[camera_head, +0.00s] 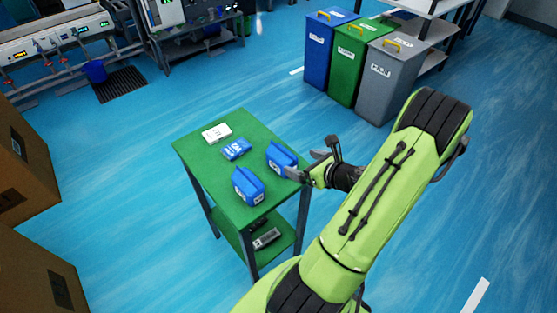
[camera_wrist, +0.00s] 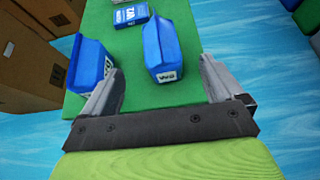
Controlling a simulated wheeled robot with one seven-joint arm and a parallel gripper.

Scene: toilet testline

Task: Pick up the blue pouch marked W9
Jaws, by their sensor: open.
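A blue pouch (camera_wrist: 161,43) stands upright on the green table, ahead of my gripper in the wrist view. Its small white label seems to read W9, though it is blurred. It also shows in the head view (camera_head: 280,157), at the table's right edge. My gripper (camera_wrist: 160,80) is open and empty, its fingers to either side of this pouch's near end. I cannot tell how far the pouch is between them. A second blue pouch (camera_wrist: 88,64) stands to the left, close to my left finger; its label is unreadable. It also shows in the head view (camera_head: 246,186).
The green table (camera_head: 196,152) also holds a flat blue box (camera_head: 236,149) and a white box (camera_head: 216,132). A grey item (camera_head: 266,238) lies on its lower shelf. Cardboard boxes (camera_head: 20,160) stand left. Blue, green and grey bins (camera_head: 386,82) stand behind.

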